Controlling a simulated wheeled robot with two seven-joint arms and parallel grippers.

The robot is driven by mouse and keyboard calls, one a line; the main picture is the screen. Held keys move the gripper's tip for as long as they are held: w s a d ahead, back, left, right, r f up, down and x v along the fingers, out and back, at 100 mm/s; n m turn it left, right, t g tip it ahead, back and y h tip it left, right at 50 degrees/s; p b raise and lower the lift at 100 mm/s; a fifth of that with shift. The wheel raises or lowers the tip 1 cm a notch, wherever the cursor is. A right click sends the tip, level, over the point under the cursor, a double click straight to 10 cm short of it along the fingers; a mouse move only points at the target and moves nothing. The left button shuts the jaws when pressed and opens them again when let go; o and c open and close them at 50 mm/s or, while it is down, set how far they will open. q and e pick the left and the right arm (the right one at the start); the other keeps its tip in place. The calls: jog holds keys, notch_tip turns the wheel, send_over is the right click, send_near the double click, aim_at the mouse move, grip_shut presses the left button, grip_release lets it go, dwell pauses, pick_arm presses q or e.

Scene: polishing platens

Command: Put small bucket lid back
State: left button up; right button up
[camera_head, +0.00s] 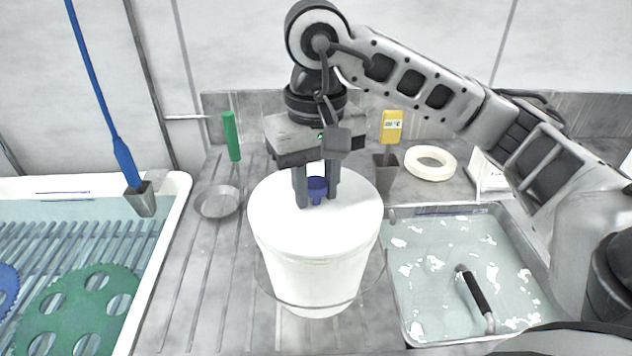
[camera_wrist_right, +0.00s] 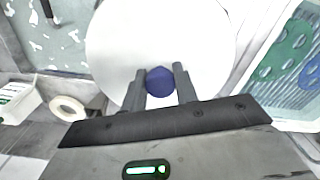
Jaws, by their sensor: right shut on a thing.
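A white bucket (camera_head: 312,278) stands upright on the ribbed metal counter, with its wire handle hanging down at the front. Its white lid (camera_head: 278,222) lies on top, covering the opening; whether it is fully seated I cannot tell. The lid also fills the upper middle of the right wrist view (camera_wrist_right: 115,45). A blue knob (camera_wrist_right: 160,80) sits at the lid's middle, and it shows in the head view (camera_head: 317,188). My right gripper (camera_head: 317,200) points straight down over the lid, its fingers shut on either side of the blue knob. My left gripper is not in view.
A water-filled sink (camera_head: 440,248) with a black-handled tool (camera_head: 472,290) is at right. A tank with slats and a green disc (camera_head: 75,310) is at left. A metal bowl (camera_head: 217,201), green cylinder (camera_head: 231,136), yellow device (camera_head: 391,126) and white ring (camera_head: 430,162) stand around the bucket.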

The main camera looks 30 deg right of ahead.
aim_at(316, 182)
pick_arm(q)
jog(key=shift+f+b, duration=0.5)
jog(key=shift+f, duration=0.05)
pick_arm(e)
jog(key=shift+f, duration=0.5)
jog(key=o, duration=1.1)
jog(key=shift+c, duration=0.2)
jog(key=shift+r, duration=0.15)
pick_arm(q)
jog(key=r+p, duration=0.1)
jog(key=p, duration=0.1)
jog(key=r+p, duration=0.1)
jog(key=p, duration=0.1)
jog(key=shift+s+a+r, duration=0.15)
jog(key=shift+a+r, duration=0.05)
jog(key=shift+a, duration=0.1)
pick_arm(e)
notch_tip(316, 182, up, 16)
